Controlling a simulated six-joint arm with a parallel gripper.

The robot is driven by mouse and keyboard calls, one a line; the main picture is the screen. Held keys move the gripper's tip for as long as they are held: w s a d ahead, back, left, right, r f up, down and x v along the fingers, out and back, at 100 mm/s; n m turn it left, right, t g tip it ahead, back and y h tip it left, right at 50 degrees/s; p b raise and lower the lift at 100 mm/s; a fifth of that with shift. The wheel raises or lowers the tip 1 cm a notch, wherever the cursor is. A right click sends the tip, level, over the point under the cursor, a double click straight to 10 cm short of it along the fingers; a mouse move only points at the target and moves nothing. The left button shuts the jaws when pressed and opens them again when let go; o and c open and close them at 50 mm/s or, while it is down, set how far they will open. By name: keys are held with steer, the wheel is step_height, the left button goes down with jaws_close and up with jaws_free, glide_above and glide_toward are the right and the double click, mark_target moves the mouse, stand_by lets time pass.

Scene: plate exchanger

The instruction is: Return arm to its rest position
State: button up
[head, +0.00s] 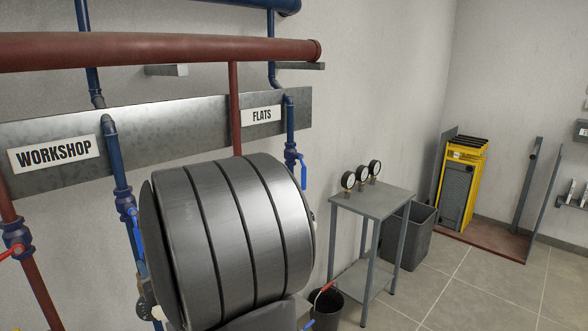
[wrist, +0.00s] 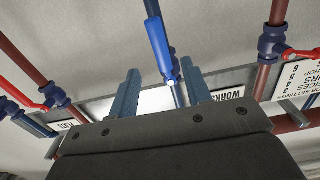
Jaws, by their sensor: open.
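My gripper (wrist: 160,66) shows in the wrist view with its two blue-grey fingers spread apart. A blue valve lever (wrist: 159,46) on a blue pipe appears between and beyond the fingertips; the fingers do not grip it. Whether they touch it I cannot tell. In the head view I cannot make out the gripper. A large dark banded cylinder fills the middle there and hides what is behind it. Blue-handled valves show on the pipe by the FLATS sign (head: 261,115) and on the pipe by the WORKSHOP sign (head: 54,153).
Red pipe (head: 160,50) and blue pipes run along the wall. Red levers (wrist: 302,53) flank the gripper in the wrist view. A grey table (head: 376,201) with gauges, a bin (head: 408,235), a bucket (head: 326,308) and a yellow-framed plate stack (head: 460,185) stand right. Floor between is open.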

glide_toward(141, 245)
steer(key=x, duration=1)
steer(key=shift+w+a+f, duration=0.1)
steer(key=shift+w+f, duration=0.05)
steer(key=shift+w, duration=0.45)
steer(key=shift+w+d+n, duration=0.2)
steer(key=shift+d+n, duration=0.1)
steer(key=shift+n, duration=0.4)
